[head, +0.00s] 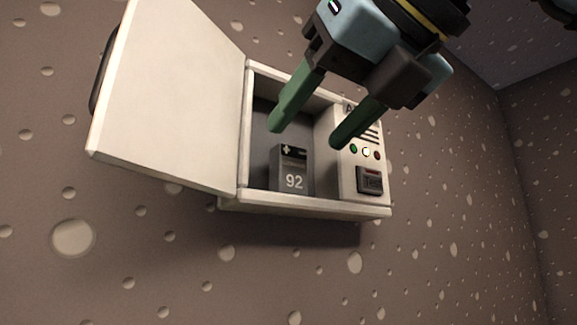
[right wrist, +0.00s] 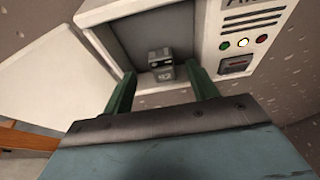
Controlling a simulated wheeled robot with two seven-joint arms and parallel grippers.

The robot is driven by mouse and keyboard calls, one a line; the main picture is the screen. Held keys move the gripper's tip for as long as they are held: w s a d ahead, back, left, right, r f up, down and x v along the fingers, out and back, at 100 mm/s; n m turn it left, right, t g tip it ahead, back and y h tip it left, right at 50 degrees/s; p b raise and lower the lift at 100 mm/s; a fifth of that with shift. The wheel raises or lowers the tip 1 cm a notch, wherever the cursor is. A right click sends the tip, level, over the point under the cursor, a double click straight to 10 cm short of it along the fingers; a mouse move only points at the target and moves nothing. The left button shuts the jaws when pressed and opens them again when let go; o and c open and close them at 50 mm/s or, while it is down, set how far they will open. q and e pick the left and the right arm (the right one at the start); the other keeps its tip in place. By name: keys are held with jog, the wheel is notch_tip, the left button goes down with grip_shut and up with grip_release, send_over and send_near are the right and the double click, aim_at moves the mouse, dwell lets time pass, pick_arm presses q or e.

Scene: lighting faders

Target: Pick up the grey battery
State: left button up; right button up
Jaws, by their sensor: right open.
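The grey battery (head: 292,172) stands upright inside an open white wall box (head: 305,208), with "92" and a plus mark on its face. It also shows in the right wrist view (right wrist: 161,69), between and beyond the fingertips. My right gripper (head: 308,135) has two green fingers spread apart with nothing between them. It is in front of the box opening, above the battery in the head view, and does not appear to touch it. In the right wrist view the right gripper (right wrist: 164,90) is open around the line to the battery. My left gripper is not in view.
The box's white door (head: 170,95) is swung open to the left. A panel on the box's right side holds small round lights (head: 366,152) and a dark labelled button (head: 369,180). The bumpy brown wall (head: 150,260) surrounds the box. Space below the box is clear.

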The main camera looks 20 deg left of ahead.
aim_at(295, 151)
jog(key=p+x, duration=0.1)
jog(key=x, duration=0.4)
jog(key=shift+f+p, duration=0.15)
jog(key=shift+p, duration=0.15)
jog(key=shift+d, duration=0.15)
jog(key=shift+c, duration=1.4)
jog(key=c, duration=0.7)
jog(key=shift+c, duration=0.5)
